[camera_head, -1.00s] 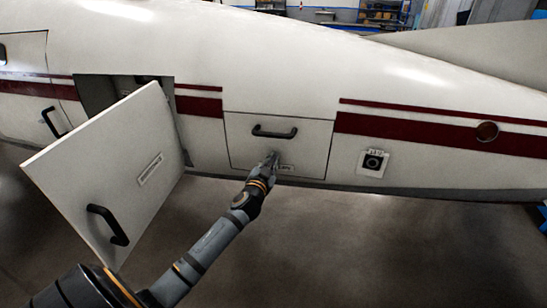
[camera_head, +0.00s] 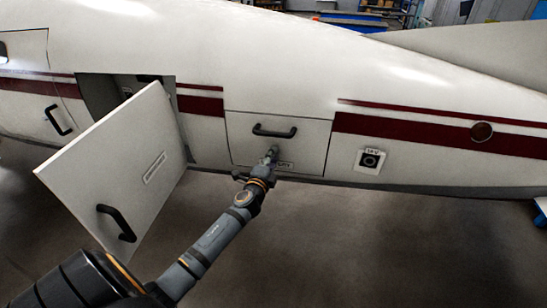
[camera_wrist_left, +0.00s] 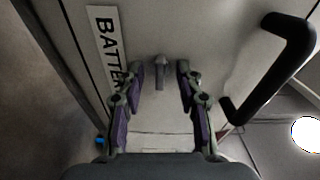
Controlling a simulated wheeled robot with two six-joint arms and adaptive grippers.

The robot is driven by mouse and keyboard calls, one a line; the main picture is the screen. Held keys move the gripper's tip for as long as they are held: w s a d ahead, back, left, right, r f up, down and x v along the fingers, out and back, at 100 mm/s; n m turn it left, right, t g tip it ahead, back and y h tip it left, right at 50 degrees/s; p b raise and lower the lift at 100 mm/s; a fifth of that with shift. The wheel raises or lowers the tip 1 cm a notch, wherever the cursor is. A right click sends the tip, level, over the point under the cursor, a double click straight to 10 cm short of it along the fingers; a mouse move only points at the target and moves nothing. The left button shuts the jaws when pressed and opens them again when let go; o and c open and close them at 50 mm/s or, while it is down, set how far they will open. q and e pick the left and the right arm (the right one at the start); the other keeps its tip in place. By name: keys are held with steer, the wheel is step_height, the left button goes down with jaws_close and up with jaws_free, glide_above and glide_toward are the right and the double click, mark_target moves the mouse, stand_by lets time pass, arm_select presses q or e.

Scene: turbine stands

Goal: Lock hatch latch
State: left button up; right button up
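The closed white hatch (camera_head: 300,144) sits in the aircraft's side and has a black handle (camera_head: 275,131). A small grey latch (camera_head: 271,155) stands out below the handle, beside a label. In the left wrist view the latch (camera_wrist_left: 161,72) lies ahead of and between my spread fingers, apart from both. The label (camera_wrist_left: 107,50) there starts with "BATTE"; a finger covers its end. My left gripper (camera_head: 264,172) is open and empty just in front of the hatch's lower part; it also shows in the left wrist view (camera_wrist_left: 160,88). My right gripper is not in view.
An open white door (camera_head: 140,185) with a black handle stands out from the fuselage left of my arm. A square fitting (camera_head: 371,160) is right of the hatch. In the wrist view the black hatch handle (camera_wrist_left: 280,68) is close to the right finger. The floor below is clear.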

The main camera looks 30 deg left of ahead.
arm_select(q)
steer(key=shift+o, duration=0.7)
steer(key=shift+b+v, duration=0.4)
steer(key=shift+v, duration=2.1)
steer(key=s+a+f+n+g, duration=0.1)
steer(key=s+f+n+g, duration=0.3)
steer(key=f, duration=0.8)
steer(key=s+f+n+g+h, duration=0.15)
steer(key=s+f, duration=0.45)
steer(key=f, duration=0.6)
steer(key=s+a+f+n+g+y, duration=0.1)
steer(key=s+f+n+g, duration=0.2)
steer(key=f, duration=0.9)
steer(key=s+d+f+n+g+h, duration=0.1)
steer(key=s+d+f+n+g, duration=0.1)
steer(key=s+f, duration=0.4)
steer(key=s+d+f+n+g+h, duration=0.1)
steer(key=s+d+f, duration=0.4)
steer(key=s, duration=1.2)
steer(key=s+d+f+n+g+h, duration=0.1)
steer(key=s+d+f+n+g, duration=0.2)
steer(key=s+f, duration=0.5)
steer(key=s+g, duration=0.1)
steer(key=s, duration=0.3)
steer(key=shift+d+f+g, duration=0.25)
steer(key=shift+d+g, duration=0.1)
